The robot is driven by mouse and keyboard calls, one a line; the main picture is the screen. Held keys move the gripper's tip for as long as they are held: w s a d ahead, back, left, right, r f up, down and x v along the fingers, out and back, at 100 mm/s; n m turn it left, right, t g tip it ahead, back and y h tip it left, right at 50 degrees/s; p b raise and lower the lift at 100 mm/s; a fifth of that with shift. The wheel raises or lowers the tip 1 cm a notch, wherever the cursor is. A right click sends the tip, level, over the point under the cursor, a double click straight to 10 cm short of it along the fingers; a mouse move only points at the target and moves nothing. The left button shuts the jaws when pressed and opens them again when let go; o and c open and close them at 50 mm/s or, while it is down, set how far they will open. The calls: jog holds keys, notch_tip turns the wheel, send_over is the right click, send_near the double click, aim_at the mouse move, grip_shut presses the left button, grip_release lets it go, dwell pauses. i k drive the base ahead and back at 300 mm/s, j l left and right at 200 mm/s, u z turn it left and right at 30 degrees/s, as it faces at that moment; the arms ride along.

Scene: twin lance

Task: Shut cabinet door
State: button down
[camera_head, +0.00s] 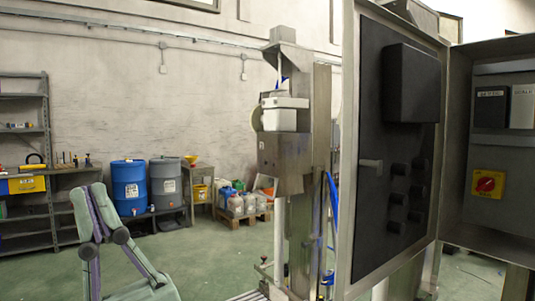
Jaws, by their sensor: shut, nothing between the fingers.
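The cabinet door (348,220) stands open on the right side of the head view. It has a pale metal frame around a dark panel. A black box (412,84), several small dark blocks and a light grey handle-like piece (371,166) are on the panel. The door's free edge is at its left, and its right side meets the open cabinet (455,215). Part of my arm shows at the lower left, apart from the door. My gripper is not visible.
In the cabinet is a red knob (487,184) on a yellow plate. A grey metal machine column (300,220) stands left of the door. Shelves, a blue barrel (131,186), a grey barrel (168,184) and a pallet with containers line the back wall.

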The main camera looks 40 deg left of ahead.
aim_at(396, 76)
jog(key=u, duration=0.55)
jog(key=k+j, duration=0.1)
jog(key=j, duration=0.85)
jog(key=k+j+z, duration=0.1)
jog(key=j, duration=0.35)
